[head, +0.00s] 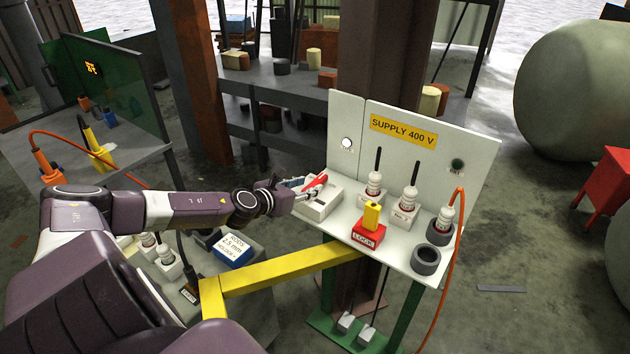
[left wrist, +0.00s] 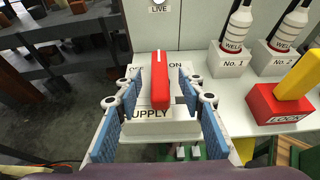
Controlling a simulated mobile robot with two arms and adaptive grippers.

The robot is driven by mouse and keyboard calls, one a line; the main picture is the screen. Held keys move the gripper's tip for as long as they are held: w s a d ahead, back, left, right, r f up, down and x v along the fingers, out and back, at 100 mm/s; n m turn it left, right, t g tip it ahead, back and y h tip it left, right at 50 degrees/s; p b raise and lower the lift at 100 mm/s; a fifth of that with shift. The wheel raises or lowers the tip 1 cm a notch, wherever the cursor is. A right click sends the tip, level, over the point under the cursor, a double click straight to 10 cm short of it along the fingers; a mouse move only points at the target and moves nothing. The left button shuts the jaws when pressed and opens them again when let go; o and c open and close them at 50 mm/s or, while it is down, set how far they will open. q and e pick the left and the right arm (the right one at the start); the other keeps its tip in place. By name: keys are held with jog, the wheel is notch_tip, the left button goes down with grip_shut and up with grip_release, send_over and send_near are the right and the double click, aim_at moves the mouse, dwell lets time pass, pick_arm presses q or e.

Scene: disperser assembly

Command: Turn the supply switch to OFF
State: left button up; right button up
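The supply switch is a pale box (head: 318,206) on the left end of the white panel's shelf, with a red handle (head: 316,182). In the left wrist view the red handle (left wrist: 160,80) stands mid-picture over the box marked SUPPLY (left wrist: 140,128). The OFF and ON labels behind it are partly covered; ON is on the right. I cannot tell exactly which way the handle is set. My left gripper (head: 299,190) is at the switch. In the left wrist view its blue-padded fingers (left wrist: 161,84) are open on both sides of the handle, with gaps visible. My right gripper is not in view.
Right of the switch are a red LOCK block with a yellow top (head: 369,230), white plugs (head: 405,206) and dark ring sockets (head: 426,261). The SUPPLY 400 V panel (head: 345,115) rises behind. A yellow rail (head: 290,277) runs below the shelf. A white LIVE lamp (head: 347,143) is on the panel.

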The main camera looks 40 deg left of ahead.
aim_at(314, 183)
pick_arm(q)
jog(key=p+x, duration=0.1)
jog(key=x, duration=0.2)
jog(key=shift+w+a, duration=0.15)
jog(key=shift+w, duration=0.05)
jog(key=shift+w+f, duration=0.3)
jog(key=shift+w, duration=0.2)
jog(key=shift+w+f, duration=0.1)
jog(key=shift+w, duration=0.05)
jog(key=shift+c, duration=0.6)
grip_shut()
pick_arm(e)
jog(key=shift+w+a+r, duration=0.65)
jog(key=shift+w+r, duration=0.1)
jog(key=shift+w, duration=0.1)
